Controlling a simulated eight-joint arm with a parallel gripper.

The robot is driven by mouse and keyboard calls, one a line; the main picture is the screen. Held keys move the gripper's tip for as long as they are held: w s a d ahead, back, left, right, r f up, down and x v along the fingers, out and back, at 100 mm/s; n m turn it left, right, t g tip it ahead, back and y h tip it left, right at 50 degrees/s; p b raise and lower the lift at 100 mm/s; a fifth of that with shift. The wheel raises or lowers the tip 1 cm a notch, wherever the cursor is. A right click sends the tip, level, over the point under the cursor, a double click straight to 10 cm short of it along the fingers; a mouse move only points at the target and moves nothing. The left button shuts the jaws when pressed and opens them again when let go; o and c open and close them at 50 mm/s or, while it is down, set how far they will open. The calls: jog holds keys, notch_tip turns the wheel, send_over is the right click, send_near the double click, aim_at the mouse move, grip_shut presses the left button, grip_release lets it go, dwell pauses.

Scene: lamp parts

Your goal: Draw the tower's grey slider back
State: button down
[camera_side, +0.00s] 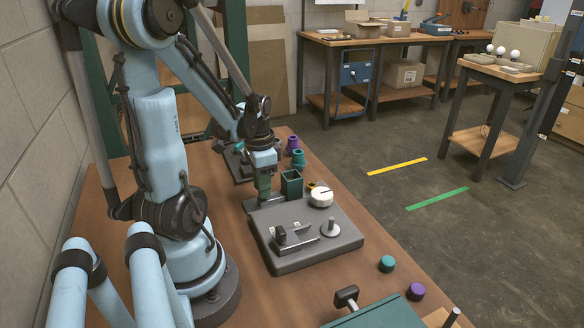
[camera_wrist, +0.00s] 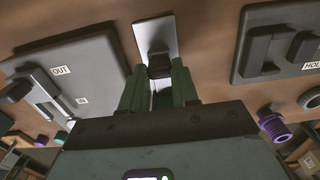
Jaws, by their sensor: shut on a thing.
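My gripper (camera_side: 264,194) points down at the back left edge of the grey board, beside an open-topped dark green box (camera_side: 291,184). In the wrist view its green fingers (camera_wrist: 158,88) are shut on a dark knob (camera_wrist: 159,66). The knob sits at the end of a flat light grey strip (camera_wrist: 156,32), which appears to be the grey slider. The fingers hide part of the knob. I cannot tell for certain which piece is the tower, or how far the slider is drawn.
Purple (camera_side: 292,142) and teal (camera_side: 298,158) parts stand behind. Teal (camera_side: 387,263) and purple (camera_side: 415,291) caps lie at the right edge of the wooden table.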

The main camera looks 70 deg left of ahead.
jog(key=shift+s, duration=1.75)
jog(key=c, duration=0.8)
grip_release()
jog(key=shift+c, duration=0.2)
jog(key=shift+w, duration=0.1)
jog(key=shift+r, duration=0.1)
notch_tip(320, 180, up, 12)
jog(key=w+d+f+t, duration=0.1)
jog(key=w+d+t, duration=0.2)
jog(key=w+d, duration=0.3)
jog(key=w+d+t, duration=0.4)
jog(key=w+d, duration=0.3)
jog(key=d, duration=0.7)
jog(key=shift+f, duration=0.35)
